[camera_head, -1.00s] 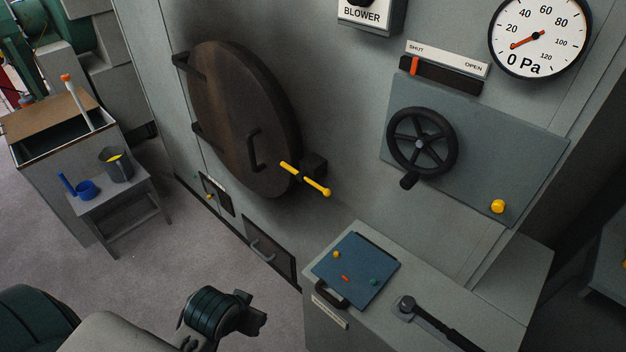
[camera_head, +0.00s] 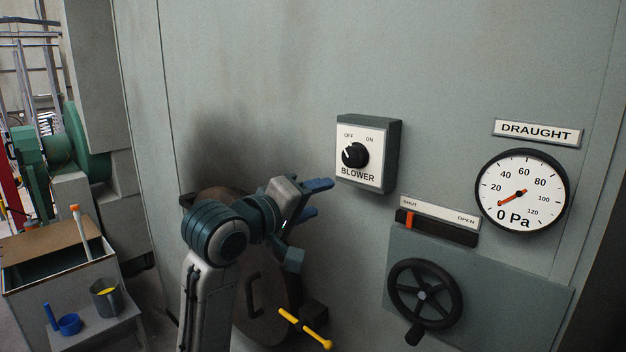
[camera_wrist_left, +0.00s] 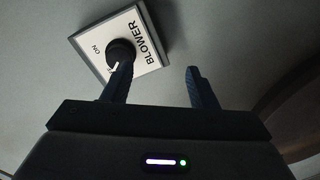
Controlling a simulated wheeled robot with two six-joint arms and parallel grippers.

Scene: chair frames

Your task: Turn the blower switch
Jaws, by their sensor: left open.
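The blower switch is a black round knob (camera_head: 355,155) on a white plate of a grey box (camera_head: 392,150) on the wall, marked OFF and ON. Its white pointer line is toward OFF. My left gripper (camera_head: 325,198) is open and empty, just left of and below the box, its blue fingers pointing right. In the left wrist view the knob (camera_wrist_left: 121,52) shows beyond the tip of the left finger, not between the fingers (camera_wrist_left: 156,72). That finger hides part of the plate near OFF. My right gripper is in no view.
A draught gauge (camera_head: 522,190) reading near 0 Pa, a SHUT/OPEN slider (camera_head: 436,228) and a black handwheel (camera_head: 424,293) are right of and below the box. A round dark door (camera_head: 262,290) with a yellow handle (camera_head: 305,329) lies behind my left arm. The wall above the box is clear.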

